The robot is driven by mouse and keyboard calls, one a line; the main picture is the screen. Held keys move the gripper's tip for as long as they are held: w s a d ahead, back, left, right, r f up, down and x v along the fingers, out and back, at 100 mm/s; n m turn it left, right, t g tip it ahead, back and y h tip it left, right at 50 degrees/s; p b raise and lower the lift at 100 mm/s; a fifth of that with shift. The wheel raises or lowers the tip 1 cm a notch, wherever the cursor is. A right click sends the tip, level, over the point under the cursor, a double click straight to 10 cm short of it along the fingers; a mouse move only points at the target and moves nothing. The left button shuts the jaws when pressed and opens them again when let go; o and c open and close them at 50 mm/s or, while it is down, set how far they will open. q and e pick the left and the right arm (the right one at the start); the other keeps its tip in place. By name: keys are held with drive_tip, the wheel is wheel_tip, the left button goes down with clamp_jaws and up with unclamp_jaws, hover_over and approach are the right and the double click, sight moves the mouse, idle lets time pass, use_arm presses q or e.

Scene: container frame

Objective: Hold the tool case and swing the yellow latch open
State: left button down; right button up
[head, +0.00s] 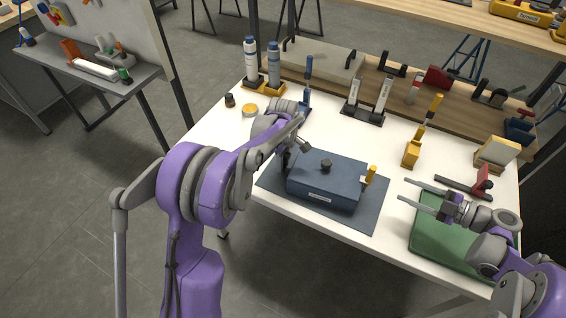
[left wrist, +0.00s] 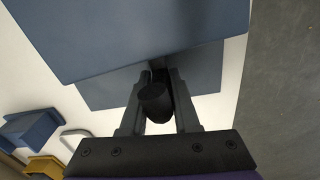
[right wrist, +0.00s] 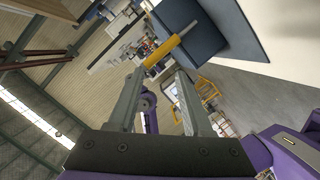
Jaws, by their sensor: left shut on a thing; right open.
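The blue tool case (head: 322,188) lies on a dark mat (head: 278,182) on the white table; it also shows in the left wrist view (left wrist: 150,35). A black knob (head: 326,166) is on its lid. The yellow latch (head: 371,173) is at its right end. My left gripper (head: 287,159) is at the case's left end, shut on a dark handle-like part (left wrist: 155,100) that its fingers partly hide. My right gripper (head: 404,189) is open and empty, right of the latch and apart from it. In the right wrist view the latch (right wrist: 162,51) appears beyond the fingertips.
A green mat (head: 440,245) lies under my right arm. A yellow-handled tool in a block (head: 412,150) and a red clamp-like tool (head: 480,183) stand behind my right gripper.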

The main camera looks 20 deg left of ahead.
drive_tip(key=shift+c, duration=0.3)
